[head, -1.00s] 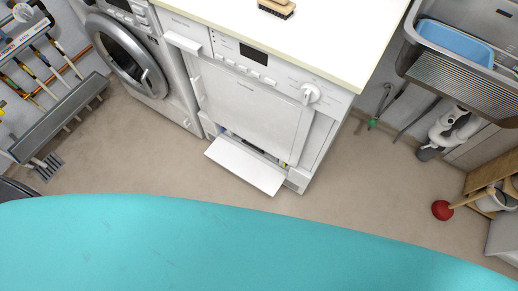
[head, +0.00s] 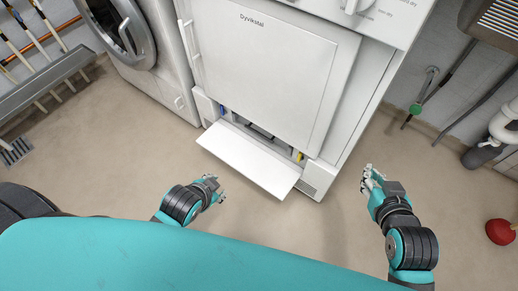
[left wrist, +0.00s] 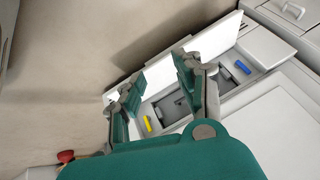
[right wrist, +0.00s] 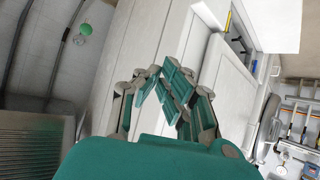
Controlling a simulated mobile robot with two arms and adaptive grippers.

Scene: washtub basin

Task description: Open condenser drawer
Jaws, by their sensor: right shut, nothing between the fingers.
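The white dryer (head: 262,65) has its low flap (head: 247,160) folded down and open. Behind the flap is the condenser recess, with a dark grey part (head: 260,132), a blue latch (head: 222,110) and a yellow latch (head: 298,156). The left wrist view shows the blue latch (left wrist: 243,67) and yellow latch (left wrist: 147,123) beyond my fingers. My left gripper (head: 216,187) is open and empty, in front of the flap's left part and apart from it. My right gripper (head: 370,177) is shut and empty, to the right of the dryer's lower corner; the right wrist view shows its fingers (right wrist: 165,72) together.
A front-loading washer (head: 120,30) stands left of the dryer. A red plunger (head: 500,231) is on the floor at far right, near a white drain pipe (head: 507,122). A green-handled tap (head: 416,108) is on the wall. The floor before the dryer is clear.

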